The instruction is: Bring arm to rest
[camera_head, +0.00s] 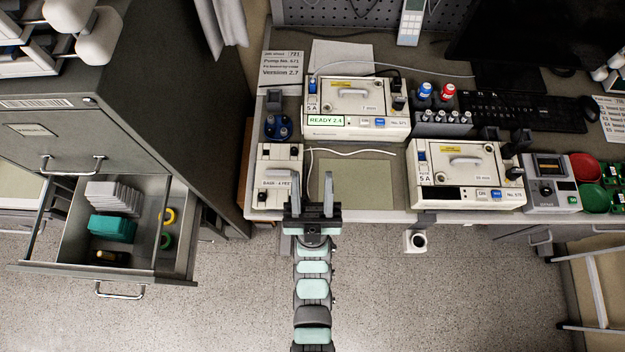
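My gripper (312,196) is at the near edge of the workbench, in the lower middle of the head view. Its two grey fingers point away toward the bench and stand apart, with nothing seen between them. My arm (313,288) stretches straight down the picture from the gripper, over the speckled floor. The fingertips overlap the picture area of a small white device (279,166) and a greenish mat (352,182); I cannot tell the height of the gripper above them.
Two infusion pumps stand on the bench, one at the back (357,108) and one at right (464,176). A drawer (125,235) of the grey cabinet stands open at left.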

